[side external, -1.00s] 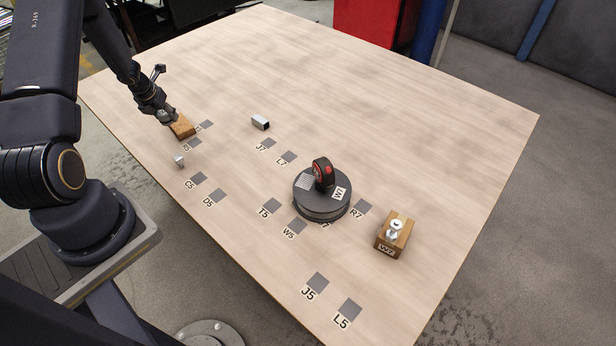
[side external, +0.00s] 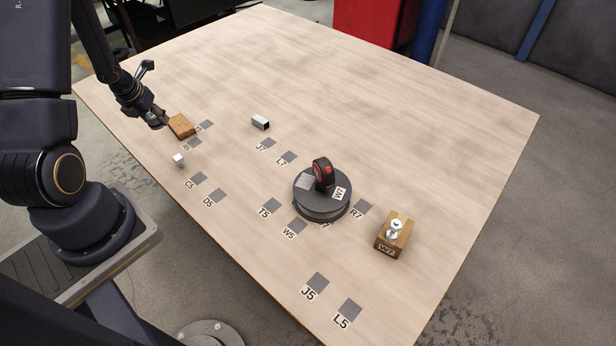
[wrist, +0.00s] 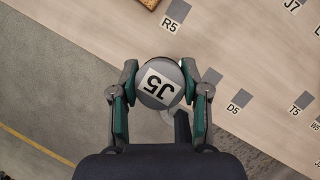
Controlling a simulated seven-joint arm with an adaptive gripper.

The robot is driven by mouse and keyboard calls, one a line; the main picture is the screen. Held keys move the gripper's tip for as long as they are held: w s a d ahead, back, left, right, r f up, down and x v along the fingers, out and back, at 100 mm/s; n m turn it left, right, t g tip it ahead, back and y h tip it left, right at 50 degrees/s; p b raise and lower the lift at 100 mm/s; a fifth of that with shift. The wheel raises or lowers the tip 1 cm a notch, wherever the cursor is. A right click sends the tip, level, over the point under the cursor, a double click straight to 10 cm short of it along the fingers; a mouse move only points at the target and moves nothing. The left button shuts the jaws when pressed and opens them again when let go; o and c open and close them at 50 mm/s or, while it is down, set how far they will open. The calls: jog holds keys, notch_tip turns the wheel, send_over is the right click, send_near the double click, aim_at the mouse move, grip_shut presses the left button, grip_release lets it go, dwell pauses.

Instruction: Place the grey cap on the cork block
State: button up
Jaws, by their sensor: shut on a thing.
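The grey cap (wrist: 160,83) is round, with a white J5 label on its top. In the wrist view it sits between the two green-padded fingers of my gripper (wrist: 160,88), which is shut on it. In the side view my gripper (side external: 161,119) is at the far left of the table, close beside the cork block (side external: 181,125). The cap cannot be made out there. The brown cork block lies on the table near the R5 square, and only its edge shows at the top of the wrist view (wrist: 150,3).
A small pale piece (side external: 179,160) stands in front of the cork block. The back of the table is clear.

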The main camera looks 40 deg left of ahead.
jog(key=shift+w+a, duration=0.5)
jog(key=shift+a, duration=0.5)
send_near(181, 120)
jog(key=shift+w+a+f, duration=0.35)
jog(key=shift+f, duration=0.2)
jog(key=shift+w+a+f, duration=0.35)
jog(key=shift+w+f, duration=0.05)
jog(key=shift+f, duration=0.15)
jog(key=shift+w+a+f, duration=0.15)
jog(key=shift+f, duration=1.6)
jog(key=o, duration=1.3)
jog(key=shift+f, duration=0.1)
